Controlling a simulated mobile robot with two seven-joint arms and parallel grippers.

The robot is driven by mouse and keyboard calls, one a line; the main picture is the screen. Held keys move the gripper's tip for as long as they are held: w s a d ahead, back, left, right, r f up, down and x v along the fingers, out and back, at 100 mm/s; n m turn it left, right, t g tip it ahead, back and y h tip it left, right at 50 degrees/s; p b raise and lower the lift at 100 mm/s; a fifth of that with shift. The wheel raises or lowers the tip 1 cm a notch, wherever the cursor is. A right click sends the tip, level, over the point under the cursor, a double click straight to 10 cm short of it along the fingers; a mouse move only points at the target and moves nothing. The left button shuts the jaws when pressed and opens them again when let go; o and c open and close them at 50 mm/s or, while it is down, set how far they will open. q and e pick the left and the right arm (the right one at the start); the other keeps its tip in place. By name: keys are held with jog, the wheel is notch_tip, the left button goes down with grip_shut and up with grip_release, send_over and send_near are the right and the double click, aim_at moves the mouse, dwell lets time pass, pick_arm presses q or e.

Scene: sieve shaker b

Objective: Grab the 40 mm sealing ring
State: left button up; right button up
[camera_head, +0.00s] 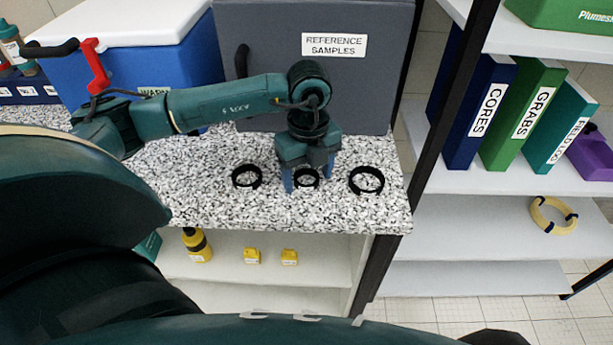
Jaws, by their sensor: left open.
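Three black rings stand or lie in a row on the speckled counter (215,205): a left ring (236,180), a middle ring (306,186) and a larger-looking right ring (367,190). No size marks can be read on them, so I cannot tell which is the 40 mm one. My left gripper (308,188) points down at the middle ring, with one blue finger on each side of it. It is open, and I cannot tell whether the fingers touch the ring. They partly hide it. My right gripper is not in view.
A grey "REFERENCE SAMPLES" box (370,85) and a blue cooler with a white lid (150,25) stand behind the arm. A black shelf post (455,110) rises right of the counter. A yellow bottle (197,246) stands on the shelf below.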

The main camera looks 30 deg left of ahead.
pick_arm(q)
jog(key=c, duration=1.1)
